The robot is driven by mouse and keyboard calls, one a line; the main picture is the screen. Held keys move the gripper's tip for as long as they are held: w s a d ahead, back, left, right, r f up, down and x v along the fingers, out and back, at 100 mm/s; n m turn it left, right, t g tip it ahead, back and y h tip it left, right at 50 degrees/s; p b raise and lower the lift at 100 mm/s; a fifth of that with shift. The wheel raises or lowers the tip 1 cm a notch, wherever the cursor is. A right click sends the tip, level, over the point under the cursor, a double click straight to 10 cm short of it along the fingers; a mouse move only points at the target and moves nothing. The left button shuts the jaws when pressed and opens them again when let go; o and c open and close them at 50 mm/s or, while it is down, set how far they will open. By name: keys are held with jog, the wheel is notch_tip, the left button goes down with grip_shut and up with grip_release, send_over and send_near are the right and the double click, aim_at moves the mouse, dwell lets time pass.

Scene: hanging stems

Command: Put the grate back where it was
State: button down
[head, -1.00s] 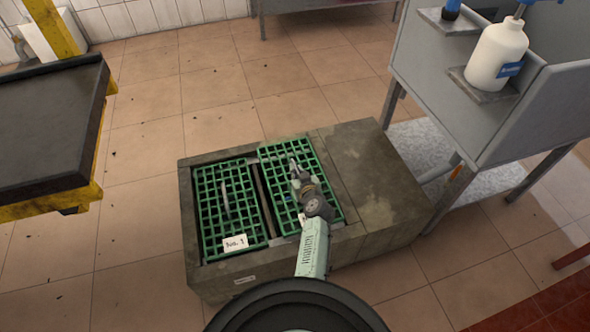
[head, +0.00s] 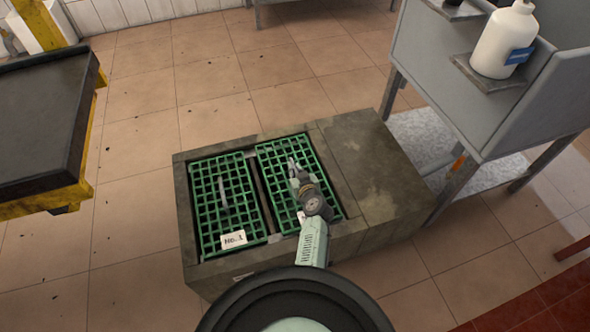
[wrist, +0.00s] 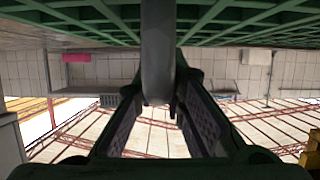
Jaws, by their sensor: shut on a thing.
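The green grate (head: 272,158) I hold lies over the right opening of the stone block (head: 375,170), roughly in line with it. I cannot tell whether it rests fully in the frame or sits slightly above it. My gripper (head: 294,167) is shut on its grey handle; in the wrist view the handle (wrist: 157,50) stands between the two fingers, with the grid close by. A white tag partly shows beside my arm, which hides part of the grate. A second green grate (head: 208,197), tagged "No. 1", lies in the left opening with its own handle.
A grey metal stand (head: 540,100) with a white bottle (head: 503,40) is at the right. A dark-topped table (head: 40,120) on a yellow frame is at the left. Tiled floor (head: 150,130) behind and left of the block is clear.

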jog(key=shift+f+b, duration=0.15)
jog(key=shift+b, duration=0.55)
jog(key=c, duration=1.7)
grip_release()
jog(key=shift+s+f, duration=0.2)
jog(key=shift+f, duration=0.3)
jog(key=shift+o, duration=0.2)
jog(key=shift+r, duration=0.15)
jog(key=shift+r+p, duration=0.35)
jog(key=shift+p, duration=0.65)
jog(key=v, duration=0.4)
jog(key=p+v, duration=0.1)
jog(key=v, duration=0.3)
jog(key=p+v, duration=0.1)
jog(key=v, duration=0.3)
jog(key=shift+w+r, duration=0.15)
jog(key=shift+r, duration=0.2)
